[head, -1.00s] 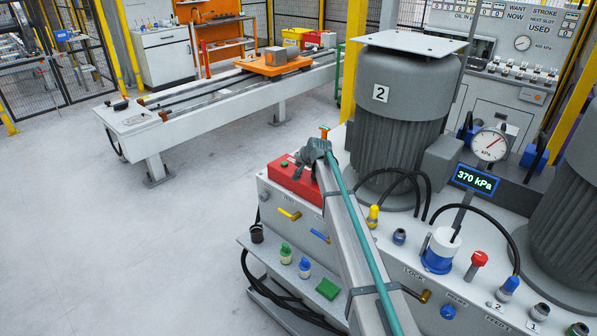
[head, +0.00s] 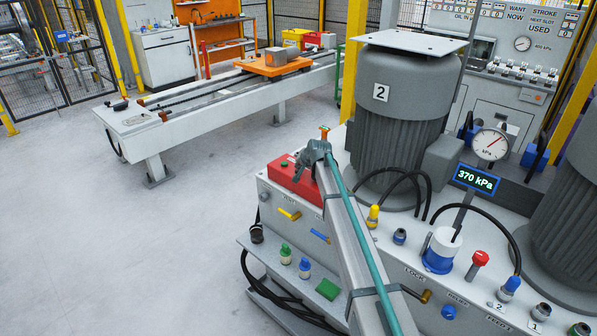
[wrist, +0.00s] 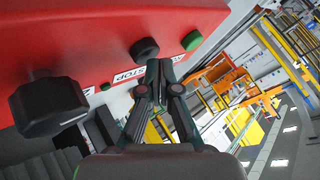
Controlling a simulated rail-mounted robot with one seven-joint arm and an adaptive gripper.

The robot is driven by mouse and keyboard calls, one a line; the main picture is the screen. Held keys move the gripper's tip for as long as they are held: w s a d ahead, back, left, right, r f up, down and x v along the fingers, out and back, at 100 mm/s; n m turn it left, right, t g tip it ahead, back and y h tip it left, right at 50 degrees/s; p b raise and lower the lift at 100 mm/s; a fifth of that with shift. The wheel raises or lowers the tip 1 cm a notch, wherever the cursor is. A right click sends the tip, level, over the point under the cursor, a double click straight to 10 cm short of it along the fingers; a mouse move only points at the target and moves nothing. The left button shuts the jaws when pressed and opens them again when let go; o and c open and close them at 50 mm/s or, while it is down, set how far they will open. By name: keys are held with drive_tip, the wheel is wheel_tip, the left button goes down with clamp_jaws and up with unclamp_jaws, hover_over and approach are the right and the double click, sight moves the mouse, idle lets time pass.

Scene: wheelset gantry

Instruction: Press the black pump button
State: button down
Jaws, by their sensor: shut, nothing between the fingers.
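The red pump box (head: 286,181) sits on the left end of the grey machine top. In the wrist view the red box (wrist: 90,25) carries a round black button (wrist: 145,48) beside a green button (wrist: 192,40). My gripper (wrist: 157,74) is shut and empty, its fingertips just below the black button in the picture. I cannot tell whether they touch it. In the head view my gripper (head: 302,171) is over the right part of the red box and hides the black button. The green button (head: 284,164) shows to its left.
A black knob (wrist: 48,106) sticks out of the red box on the left of the wrist view. The large grey motor (head: 400,110) marked 2 stands close to the right. Black hoses, a yellow-capped fitting (head: 373,216) and a 370 kPa display (head: 476,180) are nearby.

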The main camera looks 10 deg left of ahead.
drive_tip(key=shift+f, duration=0.45)
idle(0.3)
drive_tip(key=shift+r, duration=0.1)
idle(0.3)
drive_tip(key=shift+r, duration=0.8)
drive_tip(key=shift+r, duration=0.1)
drive_tip(key=shift+r+p, duration=0.9)
drive_tip(key=shift+r, duration=1.55)
